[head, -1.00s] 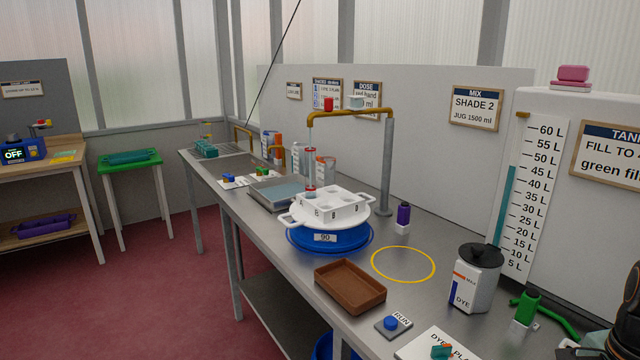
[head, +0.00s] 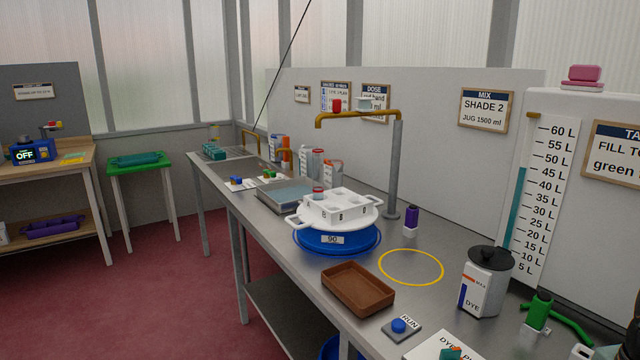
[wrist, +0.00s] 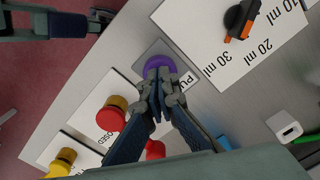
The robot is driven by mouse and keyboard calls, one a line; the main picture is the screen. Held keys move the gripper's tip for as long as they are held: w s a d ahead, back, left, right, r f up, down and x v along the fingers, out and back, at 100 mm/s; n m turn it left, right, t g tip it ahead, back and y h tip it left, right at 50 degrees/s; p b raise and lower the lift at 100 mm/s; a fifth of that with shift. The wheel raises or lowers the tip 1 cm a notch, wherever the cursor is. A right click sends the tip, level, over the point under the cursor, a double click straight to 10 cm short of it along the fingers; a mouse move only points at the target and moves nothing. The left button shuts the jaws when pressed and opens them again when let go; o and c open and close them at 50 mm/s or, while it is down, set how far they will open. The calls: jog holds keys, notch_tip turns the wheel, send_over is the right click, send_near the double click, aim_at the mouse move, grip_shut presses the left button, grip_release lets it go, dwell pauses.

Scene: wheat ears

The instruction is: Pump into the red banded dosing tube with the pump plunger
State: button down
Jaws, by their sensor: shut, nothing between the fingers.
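In the wrist view my gripper (wrist: 155,103) is shut and empty. Its fingertips are over the purple round knob (wrist: 160,65), which has a partly hidden label starting "PU" and looks like the pump plunger. The fingers cover part of the knob, and I cannot tell whether they touch it. In the head view a red-banded top, apparently of the dosing tube (head: 318,190), shows low at the white block (head: 340,206) under the yellow spout (head: 320,122). The rest of this tube is hidden. My gripper is outside the head view.
Beside the knob are red-topped knobs (wrist: 111,118) and a black and orange dial (wrist: 238,22) on a card marked in ml. A brown tray (head: 358,288) and RUN button (head: 399,325) stand nearer.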

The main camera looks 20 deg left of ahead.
jog(key=shift+r+p, duration=2.3)
jog(key=shift+r, duration=0.6)
jog(key=shift+r, duration=0.1)
notch_tip(320, 180, up, 6)
jog(key=p, duration=0.5)
